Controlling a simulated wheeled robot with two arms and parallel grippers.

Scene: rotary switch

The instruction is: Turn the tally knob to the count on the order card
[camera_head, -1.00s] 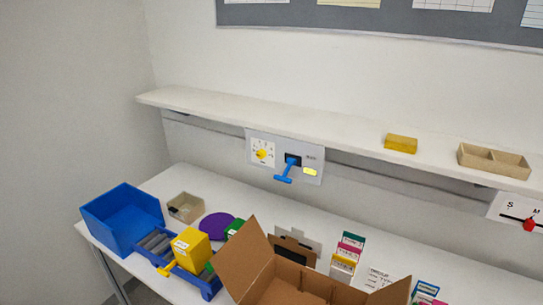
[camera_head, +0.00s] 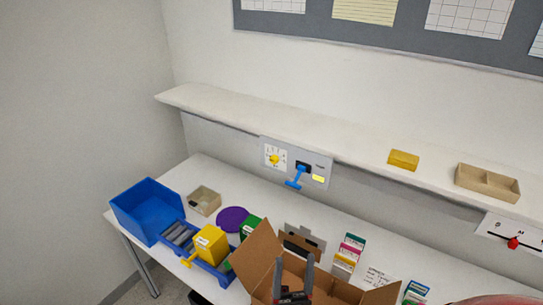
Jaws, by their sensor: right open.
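A yellow knob (camera_head: 275,159) sits on a small white dial face with marks around it, on a grey panel (camera_head: 317,161) below the shelf. The dial's marks are too small to read. A white card with handwritten-looking lines (camera_head: 376,279) stands or lies on the table right of the cardboard box; it looks like the order card, but its text is not legible. My right gripper (camera_head: 293,267) is at the bottom middle, in front of the cardboard box, open and empty, well below and apart from the knob. My left gripper is not in view.
A blue lever (camera_head: 297,178) juts out just right of the knob. The open cardboard box (camera_head: 257,254) stands below the panel. A blue bin (camera_head: 147,209), a yellow box (camera_head: 210,243) and a purple disc (camera_head: 232,219) are at left. The shelf (camera_head: 230,109) overhangs the panel.

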